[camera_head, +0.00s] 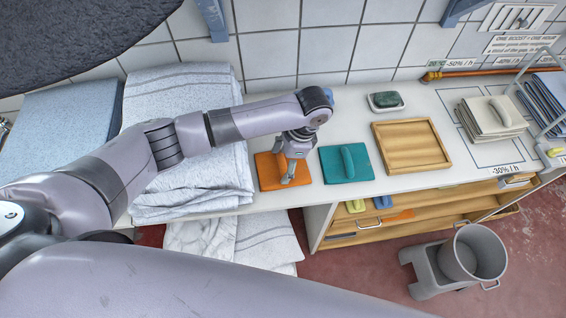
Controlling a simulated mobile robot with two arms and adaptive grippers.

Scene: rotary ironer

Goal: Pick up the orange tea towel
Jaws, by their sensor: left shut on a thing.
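The orange tea towel (268,172) lies as a folded square on the white worktop, left of a teal folded cloth. My left gripper (289,178) comes down from above over the towel's right part. Its fingers are shut on the orange towel, at or just above the worktop. The arm and gripper hide part of the towel. My right gripper does not show.
The teal cloth (330,163) with a raised roll lies close right of the towel. Beyond it are a wooden tray (447,163), a soap dish (384,109) and folded beige cloths (492,117). White towels (170,100) are stacked left. A grey bucket (473,253) stands below.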

